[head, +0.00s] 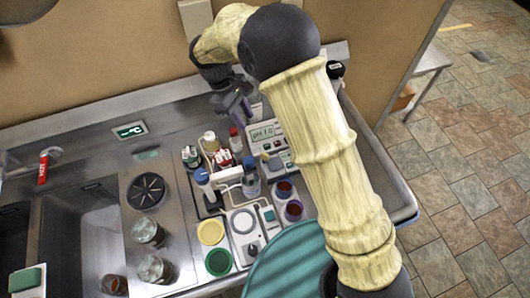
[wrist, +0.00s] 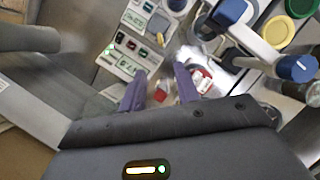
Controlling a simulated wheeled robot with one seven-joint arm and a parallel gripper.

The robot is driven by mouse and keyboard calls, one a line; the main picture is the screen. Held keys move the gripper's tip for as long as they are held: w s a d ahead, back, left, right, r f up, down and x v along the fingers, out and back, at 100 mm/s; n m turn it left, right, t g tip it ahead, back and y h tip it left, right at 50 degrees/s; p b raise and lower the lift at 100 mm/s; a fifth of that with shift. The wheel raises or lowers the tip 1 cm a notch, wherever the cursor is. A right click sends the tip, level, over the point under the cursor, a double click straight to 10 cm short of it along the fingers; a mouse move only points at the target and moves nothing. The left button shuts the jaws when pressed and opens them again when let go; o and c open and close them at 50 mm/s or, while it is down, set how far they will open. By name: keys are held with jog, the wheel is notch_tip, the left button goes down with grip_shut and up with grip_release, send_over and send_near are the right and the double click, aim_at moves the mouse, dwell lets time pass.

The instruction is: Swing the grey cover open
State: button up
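My gripper (head: 232,108) hangs over the back of the steel counter, beside the pH meter (head: 265,133). In the wrist view its two purple fingers (wrist: 160,72) are apart, with no object held between them. A small red-and-white item shows beyond the gap, and the pH meter (wrist: 128,45) lies past the left finger. I cannot single out the grey cover with certainty. A round greyish disc (head: 242,220) lies on a white device at the counter's front, and a pale box (head: 195,18) is fixed to the wall. My arm hides part of the counter's right side.
Bottles, including a blue-capped one (wrist: 297,68), and red-and-white packs (wrist: 203,82) crowd a white rack beside the gripper. Yellow (head: 211,232) and green (head: 218,262) discs lie in front. A sink (head: 85,235) and glass jars are at left; the wall rises behind.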

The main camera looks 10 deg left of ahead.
aim_at(264, 154)
jog(key=p+x, duration=0.6)
jog(key=x, duration=1.1)
jog(key=shift+f, duration=0.2)
grip_shut()
